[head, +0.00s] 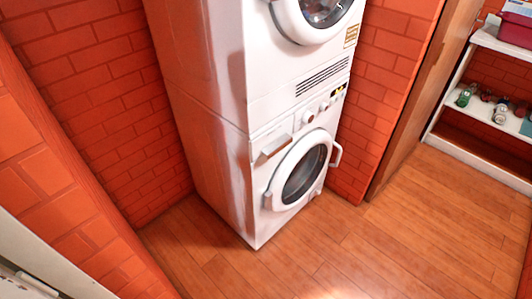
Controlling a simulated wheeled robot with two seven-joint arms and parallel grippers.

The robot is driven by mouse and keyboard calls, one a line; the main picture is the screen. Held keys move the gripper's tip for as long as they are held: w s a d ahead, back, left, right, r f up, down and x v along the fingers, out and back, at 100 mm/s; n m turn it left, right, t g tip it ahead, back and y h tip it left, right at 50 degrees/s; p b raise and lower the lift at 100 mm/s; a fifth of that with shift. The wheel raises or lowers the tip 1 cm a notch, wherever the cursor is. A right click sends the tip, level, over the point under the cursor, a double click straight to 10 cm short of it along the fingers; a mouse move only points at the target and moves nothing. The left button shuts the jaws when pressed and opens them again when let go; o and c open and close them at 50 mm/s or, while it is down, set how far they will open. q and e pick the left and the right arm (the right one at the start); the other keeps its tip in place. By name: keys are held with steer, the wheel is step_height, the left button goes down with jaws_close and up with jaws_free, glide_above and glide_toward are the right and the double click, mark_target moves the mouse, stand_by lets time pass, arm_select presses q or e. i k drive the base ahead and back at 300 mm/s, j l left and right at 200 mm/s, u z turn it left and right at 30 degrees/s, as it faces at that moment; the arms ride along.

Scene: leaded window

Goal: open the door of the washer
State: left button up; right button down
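The washer (222,172) is a white front-loader standing on the wooden floor, under a second white machine (200,50). Its round door (302,170) has a white ring and dark glass and looks shut. A white handle (338,155) sticks out at the ring's right side. A grey-white piece, perhaps the hinge, is at its left. A drawer front and knobs sit above the door. Neither of my grippers shows in the head view.
Red brick walls (95,90) close in behind and left of the machines. A white shelf (475,155) with bottles stands at the right, past a wooden post (405,125). The wooden floor (390,250) in front is clear.

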mark_target(274, 200)
steer(key=i+l, duration=0.3)
steer(key=l, duration=0.15)
steer(key=i+l+z, duration=0.1)
steer(key=i+l, duration=0.15)
steer(key=l, duration=0.2)
steer(key=i+l, duration=0.3)
steer(key=l+z, duration=0.05)
steer(key=l, duration=0.05)
